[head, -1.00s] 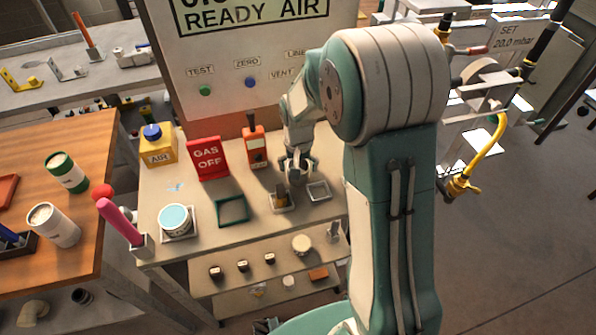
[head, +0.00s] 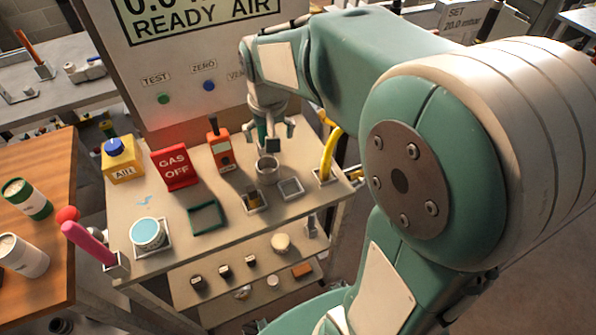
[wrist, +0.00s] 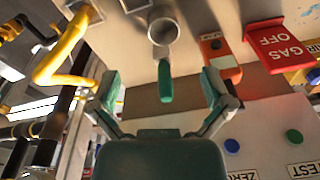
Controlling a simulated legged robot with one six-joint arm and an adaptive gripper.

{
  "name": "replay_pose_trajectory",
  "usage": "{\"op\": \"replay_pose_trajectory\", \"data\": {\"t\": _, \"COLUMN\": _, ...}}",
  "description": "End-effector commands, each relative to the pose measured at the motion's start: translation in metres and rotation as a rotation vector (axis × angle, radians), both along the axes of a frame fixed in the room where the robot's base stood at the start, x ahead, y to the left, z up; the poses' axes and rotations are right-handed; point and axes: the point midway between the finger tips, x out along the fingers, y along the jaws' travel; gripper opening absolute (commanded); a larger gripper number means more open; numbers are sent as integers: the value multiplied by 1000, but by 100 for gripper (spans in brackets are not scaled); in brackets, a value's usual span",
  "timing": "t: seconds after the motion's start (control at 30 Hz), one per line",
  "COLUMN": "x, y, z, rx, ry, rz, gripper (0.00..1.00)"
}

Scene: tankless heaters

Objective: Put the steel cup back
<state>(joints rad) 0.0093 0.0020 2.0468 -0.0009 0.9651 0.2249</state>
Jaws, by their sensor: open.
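The steel cup (head: 267,170) is a grey open cylinder standing upright at the back of the shelf top, behind two small square trays. It also shows in the wrist view (wrist: 163,27), at the top centre, mouth visible. My gripper (head: 268,136) points down above the cup with its fingers spread and nothing held. In the wrist view its green-padded fingers (wrist: 163,88) are wide apart, with the cup beyond them. An empty square tray (head: 290,187) lies at the cup's front right. Another small tray (head: 253,210) holds a brownish item.
An orange handheld device (head: 221,152), a red GAS OFF sign (head: 174,167) and a yellow AIR box (head: 122,163) stand left of the cup. A yellow hose (head: 329,155) rises at right. A green-rimmed tray (head: 207,218) and a blue-lidded tub (head: 146,234) are in front.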

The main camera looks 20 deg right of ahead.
Motion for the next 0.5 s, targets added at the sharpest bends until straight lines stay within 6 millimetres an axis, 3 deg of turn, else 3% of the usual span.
{"op": "replay_pose_trajectory", "data": {"t": 0.2, "x": -48, "y": 2, "z": 33, "rx": -11, "ry": -103, "rz": 62, "gripper": 100}}
{"op": "replay_pose_trajectory", "data": {"t": 0.5, "x": -113, "y": 3, "z": 55, "rx": -37, "ry": -239, "rz": 147, "gripper": 100}}
